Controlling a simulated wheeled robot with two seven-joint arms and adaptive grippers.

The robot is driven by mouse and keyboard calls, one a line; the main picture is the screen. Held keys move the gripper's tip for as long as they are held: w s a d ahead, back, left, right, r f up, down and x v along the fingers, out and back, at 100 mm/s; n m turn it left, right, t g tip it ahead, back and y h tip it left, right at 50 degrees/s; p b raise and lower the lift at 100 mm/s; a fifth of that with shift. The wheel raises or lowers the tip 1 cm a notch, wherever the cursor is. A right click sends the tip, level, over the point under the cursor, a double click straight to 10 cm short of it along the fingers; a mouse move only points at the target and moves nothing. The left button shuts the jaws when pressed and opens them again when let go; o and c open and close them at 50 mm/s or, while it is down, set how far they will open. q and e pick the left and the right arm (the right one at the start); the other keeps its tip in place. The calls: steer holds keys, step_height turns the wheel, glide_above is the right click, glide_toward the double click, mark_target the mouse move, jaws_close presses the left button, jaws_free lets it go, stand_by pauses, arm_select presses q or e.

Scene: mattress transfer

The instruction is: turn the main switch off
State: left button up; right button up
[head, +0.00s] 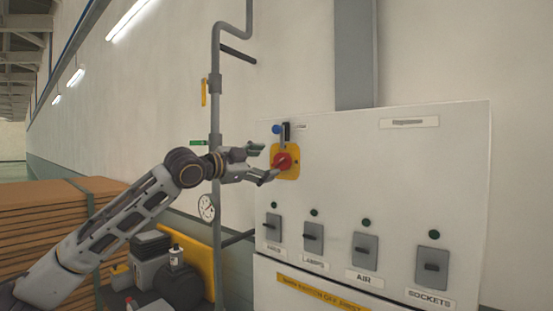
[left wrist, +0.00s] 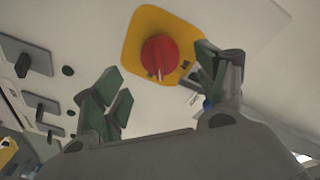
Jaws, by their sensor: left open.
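The main switch is a red rotary knob (head: 283,162) on a yellow plate (head: 291,174), near the top left of the white electrical panel (head: 400,185). In the left wrist view the red knob (left wrist: 159,57) sits on its yellow plate (left wrist: 134,62) beyond the fingertips. My left gripper (head: 269,162) is open at the knob, with its fingers either side of it in the head view. In the left wrist view my left gripper (left wrist: 160,85) has its fingers spread wide and empty; I cannot tell whether either touches the knob. My right gripper is not in view.
Labelled switches such as LAMPS (head: 313,237), AIR (head: 365,250) and SOCKETS (head: 431,267) line the panel below. A grey vertical pipe (head: 215,120) with a gauge (head: 206,208) stands left of it. Stacked brown boards (head: 50,220) and equipment lie at lower left.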

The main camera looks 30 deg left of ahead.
mark_target(277, 162)
arm_select(q)
steer(key=shift+p+x, duration=0.55)
steer(key=shift+x, duration=0.3)
steer(key=shift+w+d+r+p, duration=0.15)
steer(key=shift+w+p, duration=0.2)
steer(key=shift+w, duration=0.2)
steer(key=shift+p+x, duration=0.4)
steer(key=shift+x, duration=0.45)
steer(key=shift+w, duration=0.5)
steer(key=c, duration=1)
steer(key=shift+c, duration=0.2)
